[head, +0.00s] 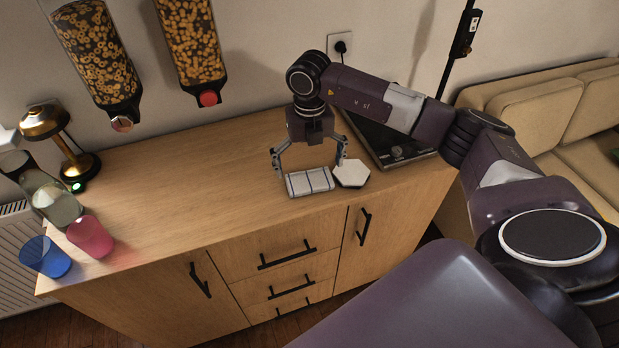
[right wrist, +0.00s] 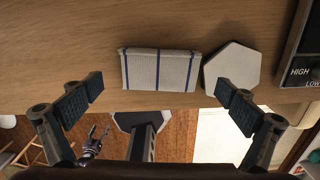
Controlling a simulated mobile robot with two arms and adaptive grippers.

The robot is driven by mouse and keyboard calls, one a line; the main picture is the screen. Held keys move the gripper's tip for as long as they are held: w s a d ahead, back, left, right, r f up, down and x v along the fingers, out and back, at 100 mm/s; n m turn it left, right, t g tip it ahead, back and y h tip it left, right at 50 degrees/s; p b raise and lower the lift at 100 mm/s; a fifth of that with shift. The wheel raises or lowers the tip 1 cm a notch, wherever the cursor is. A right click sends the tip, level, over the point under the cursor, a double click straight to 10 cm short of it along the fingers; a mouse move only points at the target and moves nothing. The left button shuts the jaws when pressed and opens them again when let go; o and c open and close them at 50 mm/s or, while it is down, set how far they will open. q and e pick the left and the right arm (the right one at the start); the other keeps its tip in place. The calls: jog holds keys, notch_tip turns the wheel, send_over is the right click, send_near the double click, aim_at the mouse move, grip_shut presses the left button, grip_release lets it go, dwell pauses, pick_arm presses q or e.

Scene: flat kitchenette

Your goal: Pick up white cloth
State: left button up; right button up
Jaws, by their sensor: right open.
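The white cloth (head: 310,181) is a folded, pale rectangle with dark stripes, lying near the front edge of the wooden counter. It also shows in the right wrist view (right wrist: 158,70), ahead of the fingers. My right gripper (head: 309,165) is open, with its fingers spread above the cloth, one toward each side. In the right wrist view, the gripper (right wrist: 160,98) has nothing between its fingers, and the cloth lies beyond the fingertips.
A white hexagonal piece (head: 352,173) lies right beside the cloth. A dark hotplate (head: 390,140) is behind it to the right. Blue (head: 46,257) and pink (head: 90,237) cups and a lamp (head: 62,140) stand at the left. The counter's middle left is clear.

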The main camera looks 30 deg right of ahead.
aim_at(309, 178)
pick_arm(q)
jog(key=shift+r, duration=0.45)
pick_arm(e)
jog(key=shift+a+f, duration=0.1)
jog(key=shift+f, duration=1.35)
jog(key=shift+c, duration=0.6)
jog(key=c, duration=1)
jog(key=shift+r, duration=0.1)
jog(key=shift+r, duration=0.5)
pick_arm(q)
jog(key=shift+f+b, duration=0.95)
jog(key=shift+f, duration=0.15)
pick_arm(e)
jog(key=shift+s+r, duration=0.1)
jog(key=shift+r, duration=9.35)
